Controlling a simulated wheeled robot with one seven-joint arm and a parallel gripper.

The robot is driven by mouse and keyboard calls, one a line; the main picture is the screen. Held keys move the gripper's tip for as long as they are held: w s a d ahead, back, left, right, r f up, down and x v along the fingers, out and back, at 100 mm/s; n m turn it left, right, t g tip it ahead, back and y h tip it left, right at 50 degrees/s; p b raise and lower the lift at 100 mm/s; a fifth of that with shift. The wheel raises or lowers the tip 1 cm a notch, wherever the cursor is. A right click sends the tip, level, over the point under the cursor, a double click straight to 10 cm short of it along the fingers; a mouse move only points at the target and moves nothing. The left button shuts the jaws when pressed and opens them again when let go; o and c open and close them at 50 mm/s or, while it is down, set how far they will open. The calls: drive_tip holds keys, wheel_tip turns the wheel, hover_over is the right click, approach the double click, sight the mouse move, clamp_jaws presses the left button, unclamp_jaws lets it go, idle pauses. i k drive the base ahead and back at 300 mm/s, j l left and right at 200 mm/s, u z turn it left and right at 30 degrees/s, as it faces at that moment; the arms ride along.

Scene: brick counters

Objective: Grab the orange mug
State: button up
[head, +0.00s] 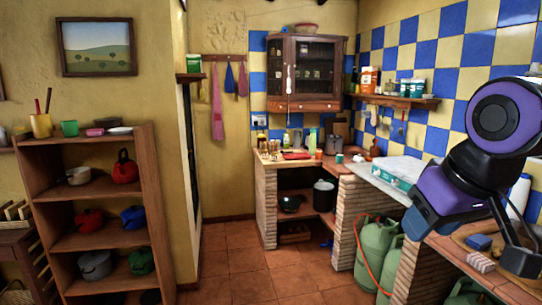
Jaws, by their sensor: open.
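A small orange cup-like thing (319,154) stands on the back counter, near the middle of the head view. It is too small to tell whether it has a handle. My gripper (518,258) hangs at the right, at the end of my purple and black arm, over the near part of the right counter. It is open, and I see nothing held in it. It is well apart from the orange thing, nearer to the camera and to the right.
A wooden shelf (105,187) with pots and a green mug (69,128) stands at the left. A white and teal box (396,171) lies on the right counter. Green gas bottles (377,249) stand below it. The tiled floor (235,262) in the middle is clear.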

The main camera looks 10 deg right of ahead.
sight(318, 154)
drive_tip(key=i+l, duration=0.2)
drive_tip(key=i, duration=0.4)
drive_tip(key=i+l, duration=0.25)
drive_tip(key=i, duration=0.35)
drive_tip(key=i+l, duration=0.2)
drive_tip(key=i, duration=0.4)
drive_tip(key=i+l, duration=0.25)
drive_tip(key=i, duration=0.3)
drive_tip(key=i+l, duration=0.2)
drive_tip(key=i, duration=0.4)
drive_tip(key=i+l+u, duration=0.1)
drive_tip(key=i+l, duration=0.15)
drive_tip(key=i, duration=0.35)
drive_tip(key=i+l, duration=0.25)
drive_tip(key=i, duration=0.35)
drive_tip(key=i+l, duration=0.3)
drive_tip(key=i, duration=0.3)
